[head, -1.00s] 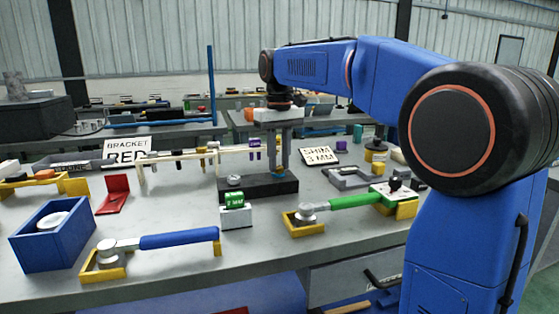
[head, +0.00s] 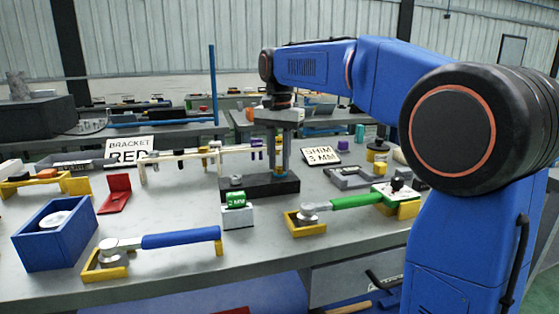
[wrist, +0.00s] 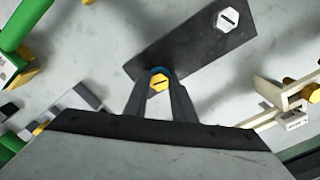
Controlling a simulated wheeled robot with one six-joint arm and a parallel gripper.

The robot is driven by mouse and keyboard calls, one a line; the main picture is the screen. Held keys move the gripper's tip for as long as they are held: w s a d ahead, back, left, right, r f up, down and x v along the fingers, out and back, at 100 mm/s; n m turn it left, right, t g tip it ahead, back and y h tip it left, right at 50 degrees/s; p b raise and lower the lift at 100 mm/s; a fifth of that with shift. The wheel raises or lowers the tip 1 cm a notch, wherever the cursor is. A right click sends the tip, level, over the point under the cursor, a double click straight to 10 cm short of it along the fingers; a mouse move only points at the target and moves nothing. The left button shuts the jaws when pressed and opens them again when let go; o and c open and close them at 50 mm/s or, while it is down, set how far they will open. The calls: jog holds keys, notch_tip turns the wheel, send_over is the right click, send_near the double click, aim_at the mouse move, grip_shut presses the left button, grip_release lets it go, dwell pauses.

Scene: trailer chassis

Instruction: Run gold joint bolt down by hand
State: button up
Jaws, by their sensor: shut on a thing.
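The gold joint bolt (wrist: 159,83) shows in the wrist view as a hex head with a dark slot, between my fingertips. My gripper (head: 278,168) is shut on it, pointing down over the right part of the black block (head: 259,187). The block also shows in the wrist view (wrist: 192,48). In the head view the fingers hide the gold bolt, and I cannot tell how deep it sits. A silver slotted hex bolt (wrist: 228,20) stands at the block's other end; it also shows in the head view (head: 236,181).
In front of the block stands a green 7 mm piece on a white stand (head: 238,212). A green-handled wrench (head: 350,202) and a blue-handled wrench (head: 178,240) lie in yellow holders. A pale rack (head: 180,155) stands behind. A blue bin (head: 55,240) is at left.

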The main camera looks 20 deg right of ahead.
aim_at(278, 168)
jog(key=m, duration=0.4)
jog(key=shift+w+a+r+m, duration=0.1)
jog(key=shift+a+m, duration=0.05)
jog(key=shift+m, duration=0.15)
jog(key=m, duration=0.4)
jog(key=shift+w+m, duration=0.15)
jog(key=shift+m, duration=0.15)
jog(key=o, duration=1.1)
jog(key=shift+c, duration=0.2)
notch_tip(278, 168, up, 17)
jog(key=shift+r, duration=0.15)
